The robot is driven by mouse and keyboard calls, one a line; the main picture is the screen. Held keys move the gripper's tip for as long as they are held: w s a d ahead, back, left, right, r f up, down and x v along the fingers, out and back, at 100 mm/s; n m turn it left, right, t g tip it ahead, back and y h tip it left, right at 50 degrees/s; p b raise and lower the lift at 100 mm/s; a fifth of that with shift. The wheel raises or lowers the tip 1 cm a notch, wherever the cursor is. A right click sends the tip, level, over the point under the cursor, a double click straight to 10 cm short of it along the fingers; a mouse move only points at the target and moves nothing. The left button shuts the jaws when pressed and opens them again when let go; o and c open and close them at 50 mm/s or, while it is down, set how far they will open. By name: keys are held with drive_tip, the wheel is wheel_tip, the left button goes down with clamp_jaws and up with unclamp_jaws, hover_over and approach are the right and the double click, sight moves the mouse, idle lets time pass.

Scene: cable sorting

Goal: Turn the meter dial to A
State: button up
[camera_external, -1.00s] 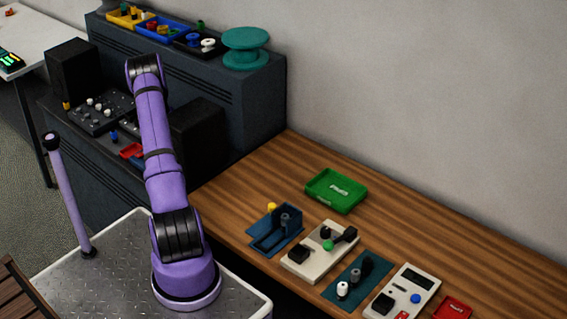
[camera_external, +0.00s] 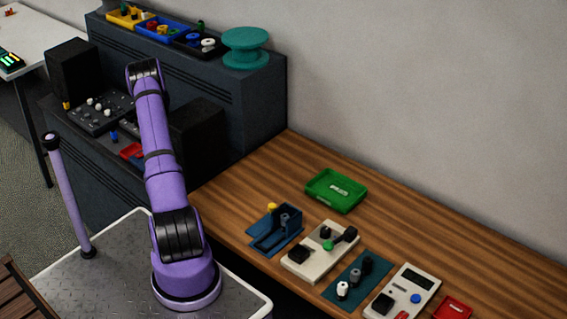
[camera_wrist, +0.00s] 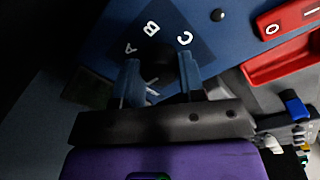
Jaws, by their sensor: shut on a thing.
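In the wrist view a dark blue meter panel (camera_wrist: 207,45) carries the white letters A, B and C in an arc. A black dial (camera_wrist: 157,58) sits below the letters. My gripper (camera_wrist: 160,72) is shut on the dial, with one grey-blue finger on each side of it. A white mark shows between the fingers, but I cannot tell whether it is the dial's pointer or print. Which letter the dial points to is unclear. In the external view the gripper and the dial are hidden behind my arm and the dark equipment.
In the wrist view a red tray (camera_wrist: 282,70) marked 0 and 1 lies right of the panel, with a blue piece (camera_wrist: 294,104) below it. Externally, a dark cabinet (camera_external: 255,105) rises behind my arm. The wooden bench (camera_external: 440,235) holds several devices and a green tray (camera_external: 336,191).

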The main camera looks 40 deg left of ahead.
drive_tip(key=shift+m, duration=0.3)
drive_tip(key=m, duration=0.5)
drive_tip(key=shift+m, duration=0.3)
drive_tip(key=m, duration=0.5)
drive_tip(key=shift+m, duration=0.4)
drive_tip(key=o, duration=0.9)
drive_tip(key=shift+r, duration=0.1)
drive_tip(key=r, duration=1)
drive_tip(key=shift+a+r, duration=0.25)
drive_tip(key=shift+r, duration=0.1)
drive_tip(key=shift+w, duration=0.1)
